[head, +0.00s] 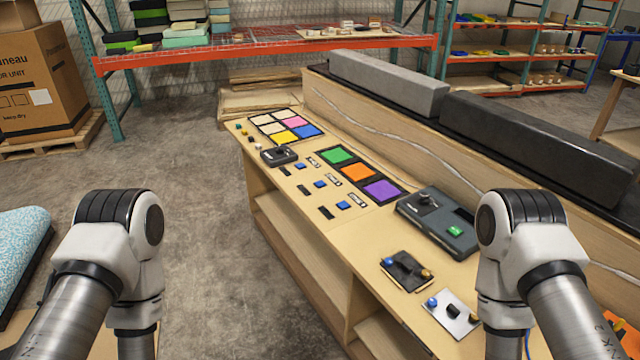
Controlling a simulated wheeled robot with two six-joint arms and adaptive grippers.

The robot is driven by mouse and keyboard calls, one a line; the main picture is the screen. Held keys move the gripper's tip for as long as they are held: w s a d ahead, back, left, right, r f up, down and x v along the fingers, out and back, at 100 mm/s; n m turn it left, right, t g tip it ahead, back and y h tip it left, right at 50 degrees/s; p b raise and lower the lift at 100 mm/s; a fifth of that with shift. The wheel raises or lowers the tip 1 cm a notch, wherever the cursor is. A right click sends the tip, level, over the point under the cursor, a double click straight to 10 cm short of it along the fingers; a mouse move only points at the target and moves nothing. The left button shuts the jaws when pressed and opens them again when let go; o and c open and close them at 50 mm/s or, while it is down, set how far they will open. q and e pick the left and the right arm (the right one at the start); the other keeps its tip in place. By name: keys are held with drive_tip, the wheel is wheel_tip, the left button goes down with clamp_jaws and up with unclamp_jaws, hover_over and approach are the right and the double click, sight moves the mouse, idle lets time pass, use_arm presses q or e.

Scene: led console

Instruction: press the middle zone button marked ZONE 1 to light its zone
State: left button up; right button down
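A wooden console bench (350,256) runs from the middle back to the lower right. On it a black-framed strip holds a green panel (338,155), an orange panel (358,172) in the middle and a purple panel (382,190). In front of them is a row of three blue buttons: a far one (300,166), a middle one (320,184) and a near one (343,205). Dark and white plates lie beside them; their lettering is too small to read. I cannot tell whether the panels are lit. Both my arms show at the lower corners, but neither gripper is in view.
A panel of cream, pink, yellow and blue squares (285,126) lies at the far end. A black device (279,156) and a grey box with a green button (438,220) flank the strip. Small switch plates (407,270) sit nearer. A raised ledge bounds the back.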

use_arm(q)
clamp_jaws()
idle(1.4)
